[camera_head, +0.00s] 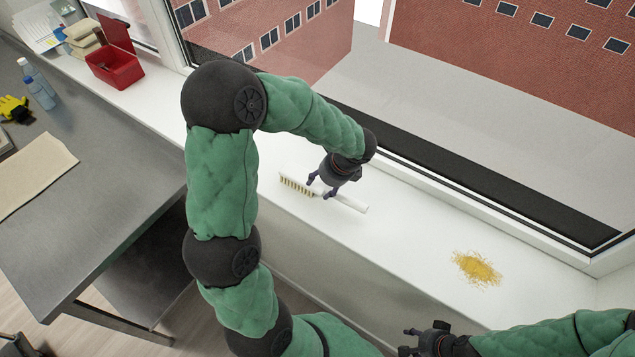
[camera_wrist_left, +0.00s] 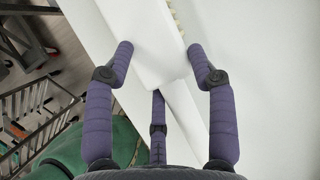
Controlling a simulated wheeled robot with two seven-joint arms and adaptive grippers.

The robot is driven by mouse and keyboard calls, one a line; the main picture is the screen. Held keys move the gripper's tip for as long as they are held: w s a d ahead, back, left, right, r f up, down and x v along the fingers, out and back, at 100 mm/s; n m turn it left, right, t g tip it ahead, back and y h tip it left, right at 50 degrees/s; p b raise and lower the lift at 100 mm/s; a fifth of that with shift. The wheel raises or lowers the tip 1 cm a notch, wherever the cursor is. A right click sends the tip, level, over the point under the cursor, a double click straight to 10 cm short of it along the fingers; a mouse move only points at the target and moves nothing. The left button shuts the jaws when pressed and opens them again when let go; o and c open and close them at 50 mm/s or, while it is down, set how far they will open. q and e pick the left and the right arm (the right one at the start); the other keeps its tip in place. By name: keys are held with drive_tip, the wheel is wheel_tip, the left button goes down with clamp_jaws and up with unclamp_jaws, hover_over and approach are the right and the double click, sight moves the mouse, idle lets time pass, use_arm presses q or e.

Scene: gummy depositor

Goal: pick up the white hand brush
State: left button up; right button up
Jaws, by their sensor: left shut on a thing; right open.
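The white hand brush (camera_head: 350,203) is at the windowsill, with its pale yellow bristles pointing to the lower left. My left gripper (camera_head: 320,187) is shut on the brush near its middle. My right gripper (camera_head: 406,341) is open and empty at the bottom of the head view, in front of the sill.
A pile of yellow crumbs (camera_head: 477,268) lies on the white windowsill (camera_head: 410,245) to the right. An open red box (camera_head: 115,66) stands at the far left of the sill. A metal table (camera_head: 95,200) with bottles (camera_head: 40,92) is at left. The window glass rises behind.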

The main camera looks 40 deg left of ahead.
sight(318, 183)
use_arm(q)
drive_tip(key=shift+r, duration=0.35)
wheel_tip(318, 183, up, 2)
drive_tip(key=shift+r+p, duration=0.25)
drive_tip(key=shift+p, duration=0.25)
drive_tip(key=s+d+r+p, duration=0.2)
drive_tip(key=s+d+r, duration=0.5)
drive_tip(key=s, duration=0.5)
wheel_tip(318, 183, up, 3)
drive_tip(key=shift+d+f, duration=0.2)
drive_tip(key=o, duration=0.7)
drive_tip(key=c, duration=0.4)
drive_tip(key=shift+s, duration=0.1)
